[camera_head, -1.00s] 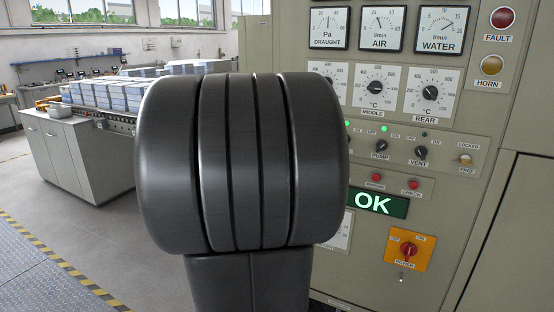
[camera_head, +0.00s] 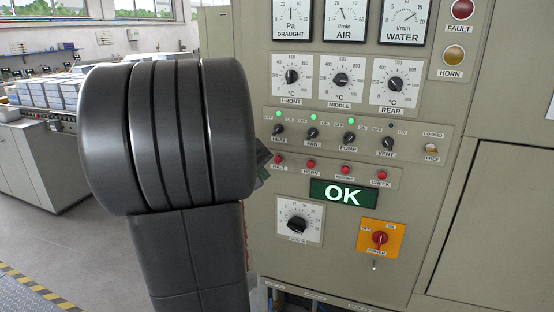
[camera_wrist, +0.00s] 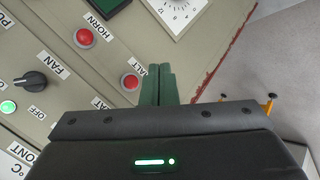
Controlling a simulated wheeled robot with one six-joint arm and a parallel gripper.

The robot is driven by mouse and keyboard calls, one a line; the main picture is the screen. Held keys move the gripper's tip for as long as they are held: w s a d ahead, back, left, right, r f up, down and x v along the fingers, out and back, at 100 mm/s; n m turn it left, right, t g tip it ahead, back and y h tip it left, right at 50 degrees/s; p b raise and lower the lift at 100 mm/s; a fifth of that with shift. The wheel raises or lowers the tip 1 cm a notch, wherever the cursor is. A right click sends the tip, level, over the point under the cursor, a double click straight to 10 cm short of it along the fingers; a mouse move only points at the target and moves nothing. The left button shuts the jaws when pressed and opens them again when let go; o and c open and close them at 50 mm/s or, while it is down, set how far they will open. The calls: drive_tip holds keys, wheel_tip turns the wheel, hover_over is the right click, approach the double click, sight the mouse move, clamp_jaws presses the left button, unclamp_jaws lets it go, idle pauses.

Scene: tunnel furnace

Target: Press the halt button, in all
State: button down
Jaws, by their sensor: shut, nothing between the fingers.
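The halt button (camera_head: 279,160) is a small red round button at the left end of a row of red buttons on the beige control panel. In the wrist view the halt button (camera_wrist: 130,82) sits just left of my gripper's fingertips, beside the partly covered HALT label. My gripper (camera_wrist: 158,70) is shut and empty, its dark green fingers side by side. In the head view only a bit of my gripper (camera_head: 263,160) shows past my arm, just left of the halt button. Whether the fingers touch the panel cannot be told.
The horn button (camera_head: 311,164) is close to the right of halt. Above are switches with green lamps, such as the fan switch (camera_head: 312,133). An OK display (camera_head: 343,193), a black dial (camera_head: 298,222) and an orange power switch (camera_head: 380,238) are below.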

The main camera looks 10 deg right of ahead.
sight(278, 159)
drive_tip(key=shift+w+d+p, duration=0.3)
drive_tip(key=shift+w+d, duration=0.3)
drive_tip(key=shift+w, duration=0.3)
drive_tip(key=shift+w+d+p, duration=0.3)
drive_tip(key=shift+w+d, duration=0.35)
drive_tip(key=shift+w, duration=0.3)
drive_tip(key=shift+w+d+p, duration=0.3)
drive_tip(key=shift+w+d, duration=0.3)
drive_tip(key=shift+w, duration=0.3)
drive_tip(key=shift+w+d, duration=0.25)
drive_tip(key=shift+w, duration=0.1)
drive_tip(key=shift+w+d, duration=0.25)
drive_tip(key=shift+w, duration=0.15)
idle(0.7)
drive_tip(key=shift+s, duration=0.1)
drive_tip(key=shift+s+a+b, duration=0.5)
drive_tip(key=shift+s, duration=0.2)
